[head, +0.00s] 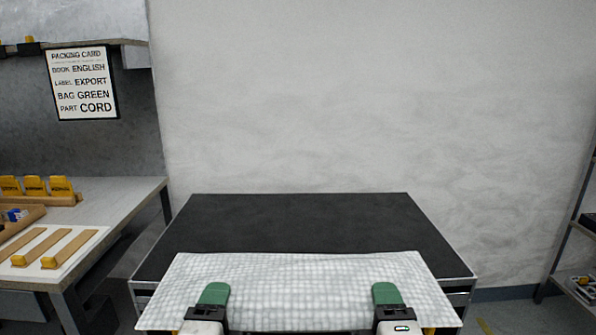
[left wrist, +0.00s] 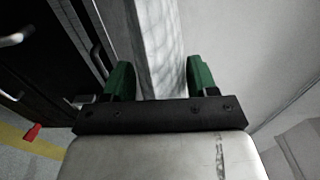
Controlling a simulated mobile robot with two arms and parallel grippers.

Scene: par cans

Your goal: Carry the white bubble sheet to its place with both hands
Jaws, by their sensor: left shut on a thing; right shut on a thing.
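The white bubble sheet (head: 300,285) lies flat and level in the head view, at the near side of a dark-topped table (head: 300,222). Its far edge overlaps the table top in the picture; I cannot tell whether it touches. My left gripper (head: 213,296) is shut on the near edge of the sheet, left of its middle. My right gripper (head: 387,296) is shut on the same edge, right of its middle. In the left wrist view the sheet (left wrist: 158,50) shows between the green fingers of my left gripper (left wrist: 160,80). The fingers' undersides are hidden in the head view.
A workbench (head: 130,192) at the left holds yellow-tabbed holders (head: 36,187) and wooden strips (head: 70,248). A packing card (head: 82,83) hangs above it. A metal shelf (head: 572,262) stands at the right. The dark table top is bare behind the sheet.

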